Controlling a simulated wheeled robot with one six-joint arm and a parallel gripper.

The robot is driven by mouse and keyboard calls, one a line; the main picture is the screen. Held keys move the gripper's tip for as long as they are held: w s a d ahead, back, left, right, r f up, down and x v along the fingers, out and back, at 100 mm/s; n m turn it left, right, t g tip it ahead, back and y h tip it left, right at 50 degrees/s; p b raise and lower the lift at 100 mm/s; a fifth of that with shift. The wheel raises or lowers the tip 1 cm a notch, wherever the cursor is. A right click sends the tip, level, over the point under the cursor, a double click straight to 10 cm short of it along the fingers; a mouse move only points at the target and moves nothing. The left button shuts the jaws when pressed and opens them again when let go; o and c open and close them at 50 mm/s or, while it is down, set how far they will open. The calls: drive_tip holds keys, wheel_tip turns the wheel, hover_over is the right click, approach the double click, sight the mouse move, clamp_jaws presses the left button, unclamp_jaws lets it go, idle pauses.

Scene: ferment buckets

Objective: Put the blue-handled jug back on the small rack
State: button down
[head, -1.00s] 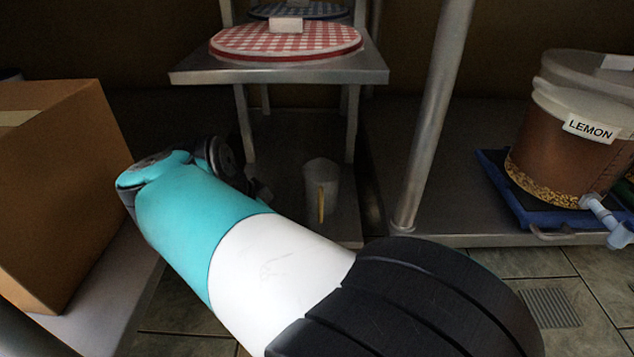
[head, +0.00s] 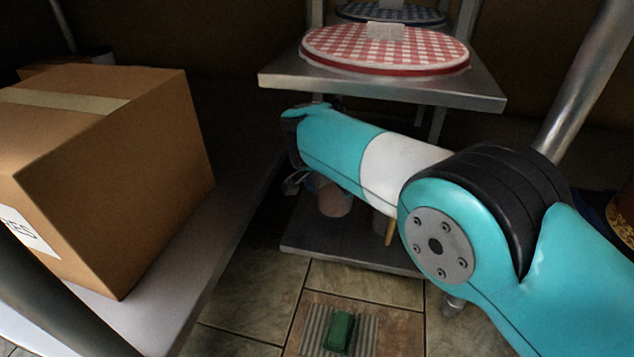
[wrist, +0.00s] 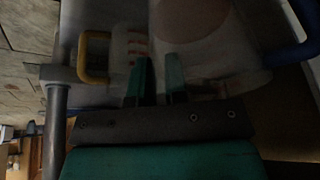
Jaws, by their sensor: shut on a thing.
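The blue-handled jug, whitish with a pinkish-beige round area, is at the top of the wrist view (wrist: 200,25); its blue handle (wrist: 296,50) is at the right. My gripper (wrist: 158,75) is shut on its wall, though the dark picture blurs the contact. In the head view, the jug (head: 333,200) shows partly below my arm, over the lower shelf of the small rack (head: 350,256). I cannot tell whether it touches the shelf. My gripper is hidden behind my arm there.
A jug with a yellow handle (wrist: 95,58) is close beside the held one. The rack's upper shelf (head: 480,90) carries a red-checked lid (head: 385,50) just above my arm. A cardboard box (head: 110,180) stands left. A green block (head: 340,332) lies on the floor grate.

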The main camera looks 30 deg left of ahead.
sight(343, 213)
drive_tip(key=shift+w, duration=0.35)
drive_tip(key=f+b, duration=0.1)
drive_tip(key=f, duration=0.1)
drive_tip(key=f+b, duration=0.1)
drive_tip(key=shift+s+a+f+b, duration=0.15)
drive_tip(key=shift+a+f+b, duration=0.05)
drive_tip(key=shift+f+b, duration=0.2)
drive_tip(key=shift+r, duration=0.1)
drive_tip(key=c, duration=1.1)
unclamp_jaws()
drive_tip(key=shift+c, duration=0.2)
